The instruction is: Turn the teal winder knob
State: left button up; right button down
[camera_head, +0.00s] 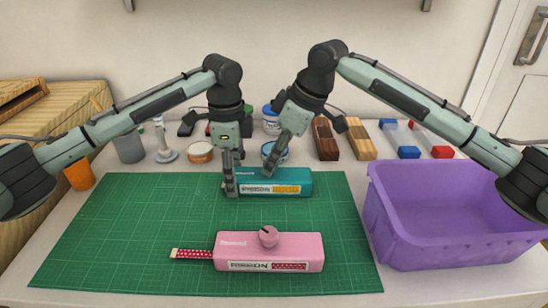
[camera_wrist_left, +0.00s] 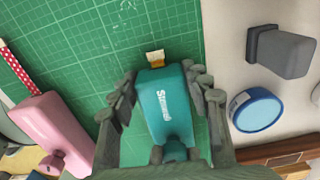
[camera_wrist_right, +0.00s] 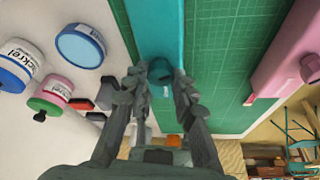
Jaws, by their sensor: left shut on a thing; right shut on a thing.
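The teal winder (camera_head: 299,178) lies on the far part of the green mat. My left gripper (camera_head: 231,188) is down at its left end; in the left wrist view its fingers stand on both sides of the teal body (camera_wrist_left: 165,105), holding it. A short yellow and white tape end (camera_wrist_left: 155,57) sticks out beyond the body. My right gripper (camera_head: 270,170) is over the winder's top, shut on the teal knob (camera_wrist_right: 160,71), which shows between the fingertips in the right wrist view. In the head view the fingers hide the knob.
A pink winder (camera_head: 225,246) with a red dotted tape lies nearer on the green cutting mat (camera_head: 120,225). A purple crate (camera_head: 440,262) stands at the right. Jars, stamps and blocks line the back. The mat's left part is clear.

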jog(key=shift+s+m+t+h, duration=0.1)
jog(key=shift+m+t+h, duration=0.2)
jog(key=shift+m, duration=0.8)
jog(key=shift+s+m+t+h, duration=0.15)
jog(key=shift+m+t, duration=0.25)
jog(key=shift+m, duration=0.7)
jog(key=shift+w+a, duration=0.1)
jog(key=c, duration=1.2)
grip_release()
jog(key=v, duration=1.2)
